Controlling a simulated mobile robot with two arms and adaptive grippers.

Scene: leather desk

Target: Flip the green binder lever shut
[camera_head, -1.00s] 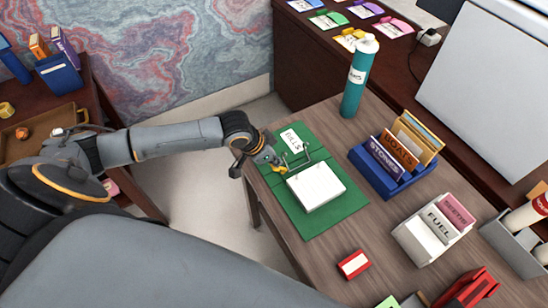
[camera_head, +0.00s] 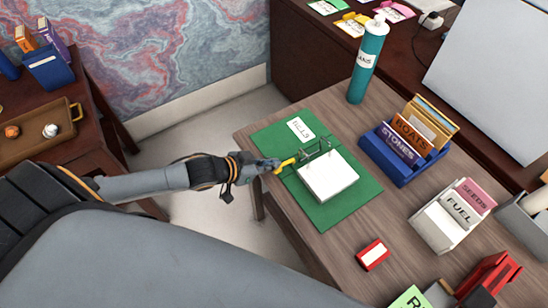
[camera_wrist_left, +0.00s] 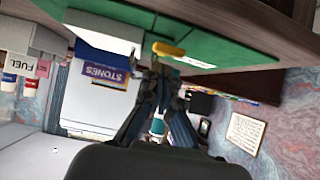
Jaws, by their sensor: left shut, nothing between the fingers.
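The green binder (camera_head: 345,206) lies open and flat on the desk, with a white paper block (camera_head: 327,177) and a white label on it. Its metal rings (camera_head: 318,148) stand up beside the paper. The yellow lever (camera_head: 286,164) sticks out toward the binder's left side. My left gripper (camera_head: 271,164) is shut and empty at the lever's outer end; I cannot tell whether they touch. In the left wrist view, which is upside down, the yellow lever (camera_wrist_left: 168,48) appears just beyond the fingers (camera_wrist_left: 152,85). My right gripper is out of view.
A teal bottle (camera_head: 366,60) stands behind the binder. A blue box of cards (camera_head: 402,172) and a white card box (camera_head: 442,228) stand to the right. A small red box (camera_head: 372,255) lies near the front. The desk's left edge is close to my gripper.

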